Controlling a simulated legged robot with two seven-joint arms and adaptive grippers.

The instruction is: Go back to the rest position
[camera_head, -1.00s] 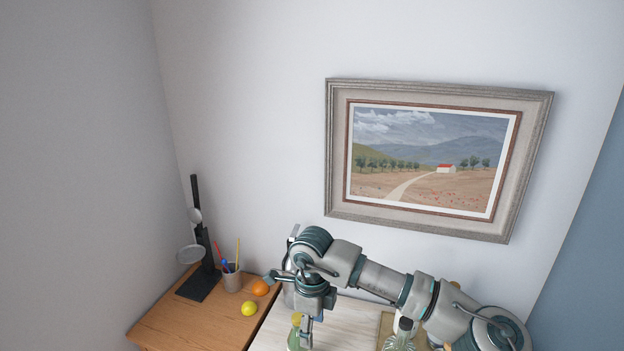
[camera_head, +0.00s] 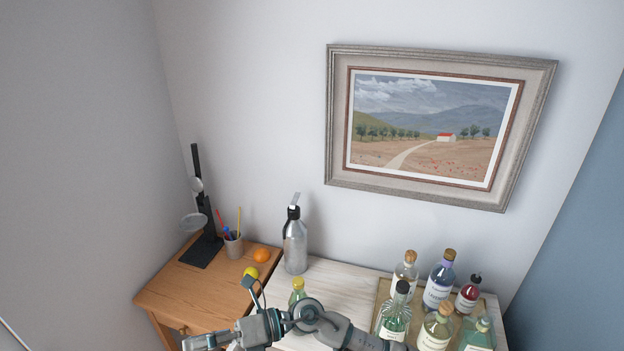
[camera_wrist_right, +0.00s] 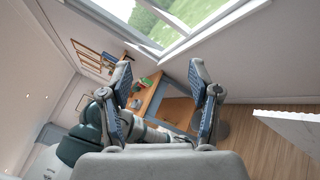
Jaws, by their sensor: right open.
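My right gripper (camera_head: 198,343) is at the bottom edge of the head view, in front of the wooden side table, pointing left. Its arm comes in from the lower right, low in front of the pale worktop. In the right wrist view the two fingers of this gripper (camera_wrist_right: 162,82) stand wide apart with nothing between them. My left gripper is not seen in either view.
A tray (camera_head: 378,312) of several corked bottles stands on the pale worktop (camera_head: 335,285). A grey dispenser bottle (camera_head: 295,247) and a yellow-capped bottle (camera_head: 298,289) stand left of it. The wooden table (camera_head: 190,292) holds an orange (camera_head: 261,255), a lemon (camera_head: 251,272) and a pencil cup (camera_head: 233,246).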

